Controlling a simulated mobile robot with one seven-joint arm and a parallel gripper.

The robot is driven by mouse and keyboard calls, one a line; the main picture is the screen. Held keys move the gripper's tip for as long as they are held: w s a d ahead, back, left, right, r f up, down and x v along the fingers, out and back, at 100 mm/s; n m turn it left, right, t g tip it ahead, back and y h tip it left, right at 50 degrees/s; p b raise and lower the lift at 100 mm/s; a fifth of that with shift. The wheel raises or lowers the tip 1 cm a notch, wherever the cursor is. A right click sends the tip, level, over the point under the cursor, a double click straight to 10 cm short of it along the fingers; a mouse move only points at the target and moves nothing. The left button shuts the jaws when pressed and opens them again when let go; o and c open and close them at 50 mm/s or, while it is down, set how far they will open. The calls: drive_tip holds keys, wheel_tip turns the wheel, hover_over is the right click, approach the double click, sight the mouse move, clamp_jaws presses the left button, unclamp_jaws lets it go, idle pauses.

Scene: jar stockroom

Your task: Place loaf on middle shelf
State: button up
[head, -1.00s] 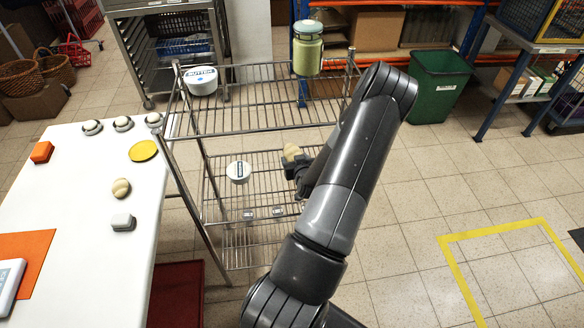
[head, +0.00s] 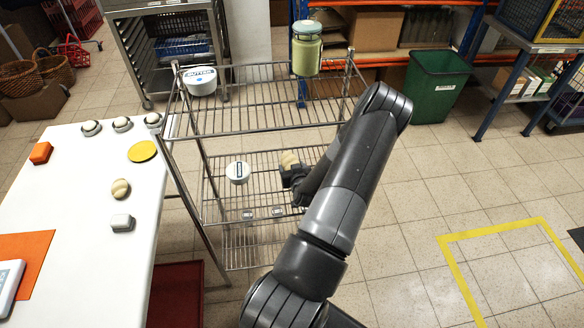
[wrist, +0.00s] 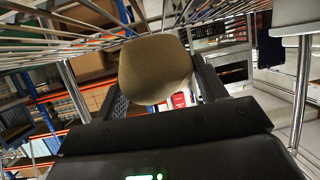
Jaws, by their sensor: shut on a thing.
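A small tan loaf (head: 289,159) is held at the tip of my gripper (head: 292,170) over the middle shelf (head: 262,190) of the wire rack. In the wrist view the loaf (wrist: 155,68) sits between the two fingers, which are shut on it. From the head view I cannot tell whether the loaf touches the shelf wires. A second loaf (head: 120,188) lies on the white table. A white round tub with a dark label (head: 237,172) stands on the middle shelf, left of my gripper.
The top shelf (head: 265,105) holds a butter tub (head: 201,81) and a green jar (head: 306,52). Two small grey items (head: 263,213) show low in the rack. The white table (head: 75,215) stands at the left, a green bin (head: 436,84) at the right.

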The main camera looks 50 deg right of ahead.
drive_tip(key=shift+f, duration=0.4)
drive_tip(key=o, duration=1.2)
drive_tip(key=shift+o, duration=0.2)
drive_tip(key=shift+r, duration=0.1)
drive_tip(key=shift+r, duration=0.4)
drive_tip(key=v, duration=1.2)
drive_tip(key=shift+a, duration=0.1)
